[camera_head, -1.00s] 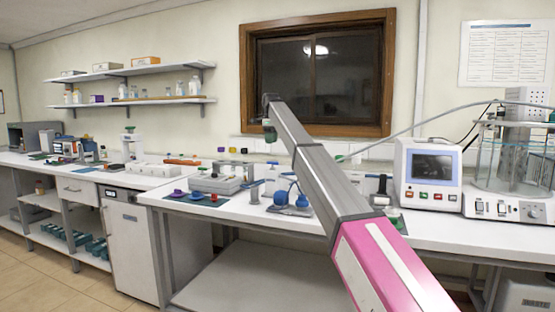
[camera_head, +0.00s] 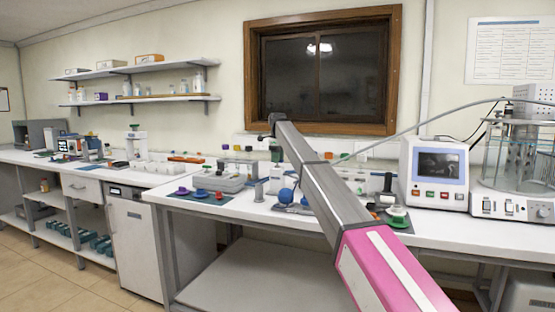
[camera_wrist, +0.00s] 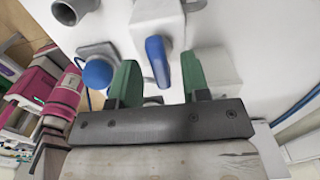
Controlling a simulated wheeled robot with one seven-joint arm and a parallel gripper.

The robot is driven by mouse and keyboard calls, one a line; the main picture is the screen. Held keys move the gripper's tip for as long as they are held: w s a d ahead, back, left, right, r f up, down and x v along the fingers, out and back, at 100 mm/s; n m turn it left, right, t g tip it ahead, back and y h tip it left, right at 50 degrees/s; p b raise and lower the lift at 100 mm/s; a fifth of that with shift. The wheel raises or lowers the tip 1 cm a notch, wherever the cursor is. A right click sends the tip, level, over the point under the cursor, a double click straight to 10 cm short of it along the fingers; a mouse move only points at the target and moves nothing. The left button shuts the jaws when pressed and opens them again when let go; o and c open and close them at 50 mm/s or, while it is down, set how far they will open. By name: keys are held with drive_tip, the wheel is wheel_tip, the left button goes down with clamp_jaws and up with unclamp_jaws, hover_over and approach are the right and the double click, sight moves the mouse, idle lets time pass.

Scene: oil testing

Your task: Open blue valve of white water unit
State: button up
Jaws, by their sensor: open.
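In the wrist view a blue valve lever (camera_wrist: 157,62) hangs from a white unit (camera_wrist: 155,14) at the top middle. My gripper (camera_wrist: 160,82) has two green fingertips set apart. The lever appears between them in the picture, nearer the right finger. No clear contact with the lever shows, and the depth gap is hard to judge. In the head view my gripper (camera_head: 276,153) is small and dark at the end of my arm, above the back part of the table. The valve is too small to pick out for sure there.
A blue ball (camera_wrist: 97,73) on a grey base sits left of my fingers; it also shows in the head view (camera_head: 286,195). The white table (camera_head: 240,208) carries a grey box (camera_head: 218,184), and a monitor unit (camera_head: 434,172) stands on the right. The wall is behind.

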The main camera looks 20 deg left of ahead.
clamp_jaws()
drive_tip(key=shift+n, duration=0.3)
drive_tip(key=n, duration=1.7)
drive_tip(key=shift+n, duration=0.3)
idle(0.4)
